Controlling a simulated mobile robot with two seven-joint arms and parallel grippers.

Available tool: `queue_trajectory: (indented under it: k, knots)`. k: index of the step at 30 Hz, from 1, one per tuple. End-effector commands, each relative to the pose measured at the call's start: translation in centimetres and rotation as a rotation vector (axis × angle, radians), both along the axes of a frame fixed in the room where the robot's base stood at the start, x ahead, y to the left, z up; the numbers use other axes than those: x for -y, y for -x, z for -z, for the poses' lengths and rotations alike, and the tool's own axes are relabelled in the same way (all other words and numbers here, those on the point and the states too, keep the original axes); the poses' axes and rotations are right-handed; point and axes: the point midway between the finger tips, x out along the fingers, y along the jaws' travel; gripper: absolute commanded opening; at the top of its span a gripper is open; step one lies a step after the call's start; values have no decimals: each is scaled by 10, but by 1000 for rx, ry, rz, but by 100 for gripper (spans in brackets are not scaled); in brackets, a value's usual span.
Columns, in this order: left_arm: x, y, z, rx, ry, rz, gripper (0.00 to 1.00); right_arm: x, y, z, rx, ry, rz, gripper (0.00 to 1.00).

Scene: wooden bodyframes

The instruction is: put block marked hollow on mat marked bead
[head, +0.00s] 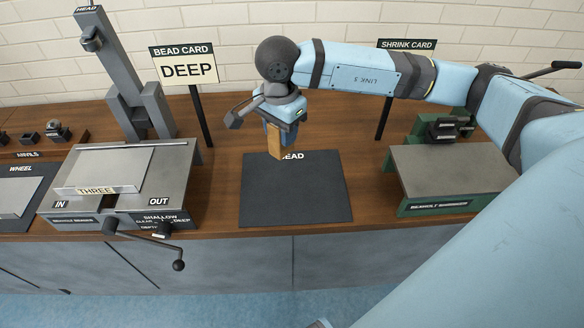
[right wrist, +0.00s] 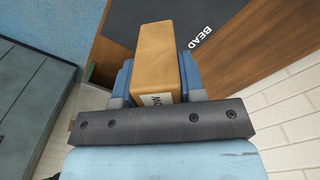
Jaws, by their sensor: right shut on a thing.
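A tan wooden block (head: 274,141) is held upright by my right gripper (head: 279,124). In the right wrist view the block (right wrist: 160,62) sits between the two blue fingers of the right gripper (right wrist: 158,85). A white label shows on the block's near face, but only part of its lettering is visible. The dark mat (head: 297,195) marked BEAD lies on the wooden bench, and the mat also shows in the right wrist view (right wrist: 165,14). The block is over the mat's back edge in the head view; I cannot tell how high. My left gripper is not in view.
A grey bead roller machine (head: 120,180) with a crank stands left of the mat. A green-framed machine (head: 440,175) marked as a shrinker stands right. Sign cards on posts (head: 185,68) stand behind. The mat's surface is clear.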

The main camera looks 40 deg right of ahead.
Motion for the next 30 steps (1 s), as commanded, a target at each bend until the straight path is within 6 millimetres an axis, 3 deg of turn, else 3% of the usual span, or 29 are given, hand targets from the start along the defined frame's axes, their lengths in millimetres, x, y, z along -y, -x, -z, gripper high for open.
queue_trajectory:
  k: [1,18,24,30]
  knots:
    - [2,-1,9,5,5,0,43,4,-1,6,0,0,137,11]
    - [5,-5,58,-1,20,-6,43,52,-4,-2,3,-1,1764,11]
    - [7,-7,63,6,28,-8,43,64,-2,-6,3,-1,2177,11]
    - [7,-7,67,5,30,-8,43,69,-1,-7,2,0,2356,11]
